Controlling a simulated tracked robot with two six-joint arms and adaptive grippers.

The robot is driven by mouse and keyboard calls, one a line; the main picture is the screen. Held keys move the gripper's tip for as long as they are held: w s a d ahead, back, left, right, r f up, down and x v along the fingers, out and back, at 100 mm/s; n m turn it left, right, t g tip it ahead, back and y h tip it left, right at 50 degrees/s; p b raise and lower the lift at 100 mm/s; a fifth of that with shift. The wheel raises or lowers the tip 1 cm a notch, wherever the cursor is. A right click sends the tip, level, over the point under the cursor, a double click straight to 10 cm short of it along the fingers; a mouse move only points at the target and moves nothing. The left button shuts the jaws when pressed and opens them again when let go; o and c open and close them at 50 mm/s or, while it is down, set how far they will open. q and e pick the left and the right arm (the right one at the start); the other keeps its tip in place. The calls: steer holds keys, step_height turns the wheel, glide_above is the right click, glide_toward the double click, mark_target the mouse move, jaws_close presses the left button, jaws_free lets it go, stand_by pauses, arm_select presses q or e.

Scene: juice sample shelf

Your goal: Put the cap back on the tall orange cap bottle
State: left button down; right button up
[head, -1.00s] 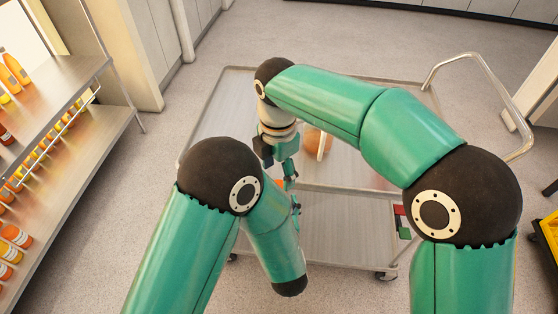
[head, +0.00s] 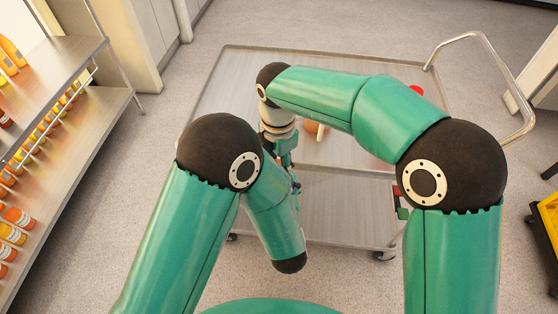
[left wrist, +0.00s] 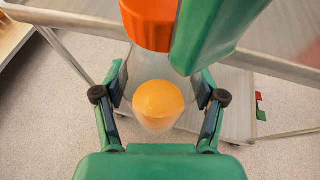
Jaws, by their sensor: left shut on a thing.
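In the left wrist view, my left gripper (left wrist: 160,88) is shut on a clear bottle (left wrist: 158,104) with yellow-orange juice, one finger on each side. An orange ribbed cap (left wrist: 150,22) shows at the bottle's upper end, close to the camera. A green part of my right gripper (left wrist: 214,34) is beside the cap. I cannot tell whether the cap is seated or how that gripper holds it.
A metal cart (head: 325,205) stands in front, with its handle at the right. A brown-orange object (head: 316,129) is on its top behind my right gripper. A red object (head: 416,90) shows beyond my right arm. A shelf (head: 85,115) with juice bottles is at the left.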

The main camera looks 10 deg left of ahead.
jaws_close()
steer(key=m, duration=1.1)
steer(key=shift+m, duration=0.3)
steer(key=m, duration=1.2)
steer(key=shift+w+m, duration=0.1)
steer(key=shift+m, duration=0.3)
steer(key=o, duration=0.9)
jaws_free()
steer(key=shift+o, duration=0.2)
